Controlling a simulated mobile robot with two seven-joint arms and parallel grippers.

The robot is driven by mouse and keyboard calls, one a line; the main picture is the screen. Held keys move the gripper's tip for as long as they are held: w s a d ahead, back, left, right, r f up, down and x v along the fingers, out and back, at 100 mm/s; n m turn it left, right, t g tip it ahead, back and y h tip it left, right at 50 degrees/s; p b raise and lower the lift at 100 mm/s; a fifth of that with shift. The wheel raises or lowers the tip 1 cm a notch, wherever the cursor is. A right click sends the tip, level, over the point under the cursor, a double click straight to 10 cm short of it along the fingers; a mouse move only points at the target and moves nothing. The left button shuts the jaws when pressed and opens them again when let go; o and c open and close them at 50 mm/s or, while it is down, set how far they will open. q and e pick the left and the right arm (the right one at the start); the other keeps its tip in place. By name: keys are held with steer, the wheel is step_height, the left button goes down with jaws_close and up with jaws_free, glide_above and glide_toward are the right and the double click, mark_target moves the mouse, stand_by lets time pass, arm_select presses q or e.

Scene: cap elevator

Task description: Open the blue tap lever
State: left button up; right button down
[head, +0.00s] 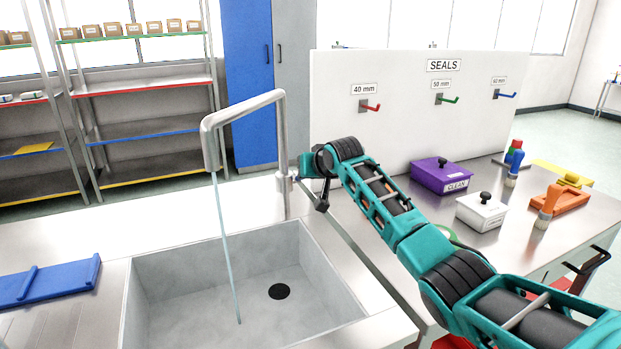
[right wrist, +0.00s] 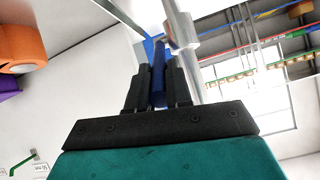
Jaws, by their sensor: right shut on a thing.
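A grey metal tap (head: 246,112) stands at the back right of the sink (head: 210,272). A thin stream of water (head: 225,245) falls from its spout into the basin. My right gripper (head: 300,176) is at the side of the tap's column. In the right wrist view its black fingers (right wrist: 158,85) are shut on the blue tap lever (right wrist: 158,62), which joins the metal tap body (right wrist: 181,35) above the fingertips. In the head view the lever is mostly hidden by the gripper. My left gripper is not in view.
A blue board (head: 45,282) lies left of the sink. A purple box (head: 440,176), a white box (head: 482,212) and an orange tool (head: 552,198) are on the counter beyond my right arm. A white SEALS panel (head: 400,130) with hooks stands behind it.

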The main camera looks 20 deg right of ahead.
steer(key=shift+r+g, duration=0.1)
steer(key=shift+g, duration=0.2)
steer(key=c, duration=1)
jaws_free()
steer(key=shift+w, duration=0.1)
steer(key=shift+c, duration=0.2)
steer(key=shift+r, duration=0.1)
steer(key=v, duration=1.3)
